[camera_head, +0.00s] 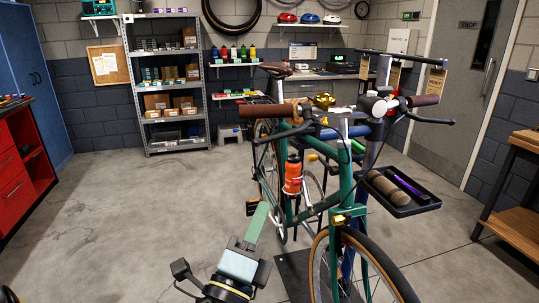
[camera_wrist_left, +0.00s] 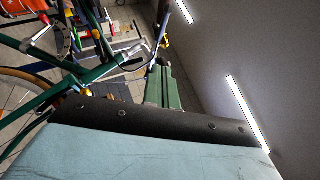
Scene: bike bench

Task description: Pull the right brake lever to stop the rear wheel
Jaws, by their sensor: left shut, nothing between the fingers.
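A green bicycle (camera_head: 345,194) stands with its front wheel towards me. One dark brake lever (camera_head: 263,137) hangs by the brown grip (camera_head: 281,111) at the picture left. Another brake lever (camera_head: 431,120) sticks out under the grip (camera_head: 424,100) at the picture right. The rear wheel (camera_head: 264,129) is partly hidden behind the frame. My left gripper (camera_head: 261,212) points up, low and left of the front wheel, clear of both levers. Its green fingers are together and empty; they also show in the left wrist view (camera_wrist_left: 165,84). My right gripper is in neither view.
An orange bottle (camera_head: 292,177) sits on the frame. A black tray (camera_head: 402,207) with a purple tool is right of the bike. A wooden bench (camera_head: 515,228) stands at the right edge, a red cabinet (camera_head: 14,167) at the left. The floor left of the bike is clear.

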